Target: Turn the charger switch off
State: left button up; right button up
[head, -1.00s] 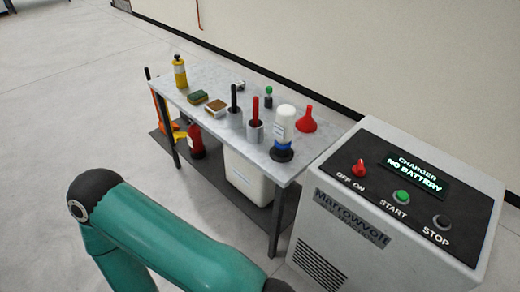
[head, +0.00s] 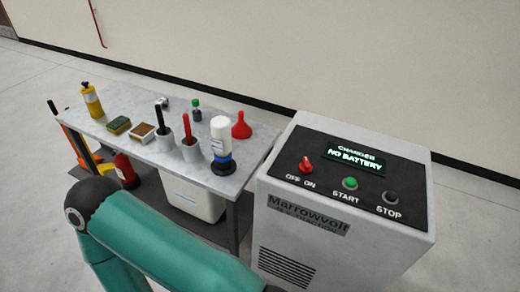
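The charger (head: 345,225) is a pale grey cabinet with a dark sloping top panel, at the right of the head view. Its red switch knob (head: 306,164) sits at the panel's left, above the OFF and ON labels. I cannot tell for sure which label the knob points to. The display (head: 356,160) is lit and reads "CHARGER NO BATTERY". A green START button (head: 350,183) and a dark STOP button (head: 391,197) are to the right of the knob. Neither gripper is in view; only a teal link of my arm shows at the lower left.
A metal table (head: 130,146) stands left of the charger with a yellow bottle (head: 93,103), a white bottle (head: 221,133), a red funnel (head: 241,127) and small tools. A white bin (head: 191,197) and a red extinguisher-like object (head: 126,171) are beneath. Floor right of the charger is clear.

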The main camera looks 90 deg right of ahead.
aim_at(304, 167)
jog(key=z, duration=4.05)
jog(key=k, duration=0.1)
jog(key=z, duration=0.2)
jog(key=i, duration=0.1)
jog(key=u, duration=1.8)
